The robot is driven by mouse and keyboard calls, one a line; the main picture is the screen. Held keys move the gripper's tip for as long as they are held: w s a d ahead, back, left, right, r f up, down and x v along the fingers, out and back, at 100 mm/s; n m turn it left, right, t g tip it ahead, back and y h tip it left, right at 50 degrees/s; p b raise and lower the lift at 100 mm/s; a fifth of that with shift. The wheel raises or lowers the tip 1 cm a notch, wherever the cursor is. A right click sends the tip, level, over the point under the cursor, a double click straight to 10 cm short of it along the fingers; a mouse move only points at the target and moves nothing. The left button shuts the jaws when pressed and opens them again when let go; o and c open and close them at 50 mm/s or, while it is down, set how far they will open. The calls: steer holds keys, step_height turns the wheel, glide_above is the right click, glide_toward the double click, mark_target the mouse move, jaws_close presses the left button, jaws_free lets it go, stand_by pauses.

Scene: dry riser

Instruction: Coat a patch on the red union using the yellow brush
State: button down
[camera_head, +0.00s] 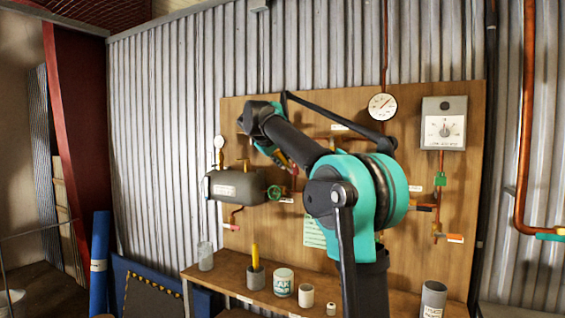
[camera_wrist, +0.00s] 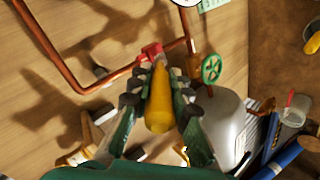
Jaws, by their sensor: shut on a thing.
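My gripper (camera_wrist: 157,92) is shut on the yellow brush (camera_wrist: 158,108), with dark finger pads on both sides of it. In the wrist view the brush points away from me, and its far end overlaps the red union (camera_wrist: 151,50) on the copper pipe. I cannot tell whether they touch, and the bristles and any coating do not show clearly. In the head view my gripper (camera_head: 282,158) is at the wooden panel, just right of the grey tank, partly hidden by my arm.
A green valve wheel (camera_wrist: 211,69) and the grey tank (camera_wrist: 222,118) sit close right of the gripper. Copper pipe (camera_wrist: 65,80) runs to the left. A shelf (camera_head: 220,281) below holds a grey cup (camera_head: 256,280) with a yellow item and several jars. A gauge (camera_head: 382,106) hangs above right.

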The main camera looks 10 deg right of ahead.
steer(key=shift+s+d, duration=0.3)
steer(key=shift+d, duration=0.05)
steer(key=shift+w+a, duration=0.6)
steer(key=shift+a, duration=0.1)
steer(key=shift+s+d, duration=0.5)
steer(key=shift+d, duration=0.3)
steer(key=shift+w+a, duration=0.55)
steer(key=shift+a, duration=0.2)
stand_by(0.6)
steer(key=s+a, duration=0.3)
steer(key=s, duration=0.2)
steer(key=shift+a, duration=0.25)
stand_by(0.4)
